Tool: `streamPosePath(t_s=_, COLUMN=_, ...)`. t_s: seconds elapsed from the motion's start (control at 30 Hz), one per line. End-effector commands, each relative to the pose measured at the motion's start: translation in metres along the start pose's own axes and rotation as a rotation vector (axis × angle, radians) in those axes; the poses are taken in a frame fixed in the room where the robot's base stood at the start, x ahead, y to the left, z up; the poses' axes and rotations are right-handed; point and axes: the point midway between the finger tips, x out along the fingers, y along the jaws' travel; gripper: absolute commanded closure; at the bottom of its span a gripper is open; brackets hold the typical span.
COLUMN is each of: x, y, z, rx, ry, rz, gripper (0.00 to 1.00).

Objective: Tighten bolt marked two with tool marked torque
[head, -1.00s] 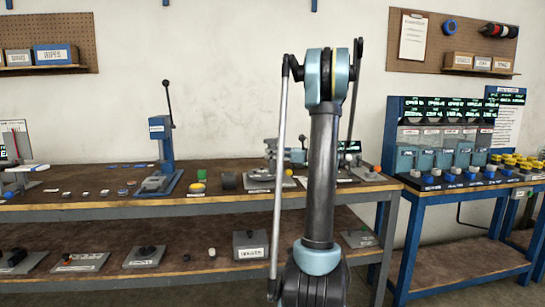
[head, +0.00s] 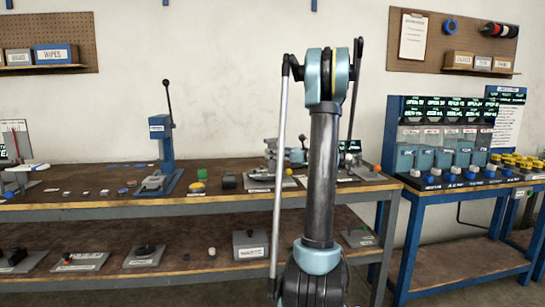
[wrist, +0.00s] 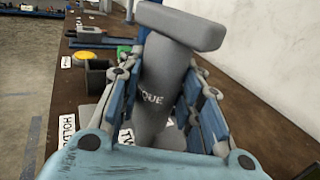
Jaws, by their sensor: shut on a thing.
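The grey tool (wrist: 155,75) with a wide flat head shows in the wrist view; the letters "QUE" are readable on its shaft. My gripper (wrist: 165,98) is shut around this shaft, with blue finger pads on either side. The tool's lower end is hidden by my gripper. A white card (wrist: 127,134) beginning "TW" is partly visible below the fingers; I cannot make out a bolt by it.
A workbench (head: 100,213) runs along the wall with a blue lever press (head: 166,150) and small parts on it. In the wrist view a dark block (wrist: 97,77) and a yellow knob (wrist: 84,56) stand left of my gripper. A blue rack (head: 432,108) stands at right.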

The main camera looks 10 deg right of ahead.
Motion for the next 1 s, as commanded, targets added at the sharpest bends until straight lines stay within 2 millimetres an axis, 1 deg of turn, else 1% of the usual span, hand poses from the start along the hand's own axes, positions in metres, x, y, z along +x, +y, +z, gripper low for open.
streamPosePath(t_s=0.87, x=-0.0003, y=0.0002, z=0.0004, rx=0.000, ry=0.002, rz=0.000, gripper=0.96)
streamPosePath(t_s=1.0, x=-0.0003, y=0.0001, z=0.0041, rx=0.000, ry=0.002, rz=0.000, gripper=0.96)
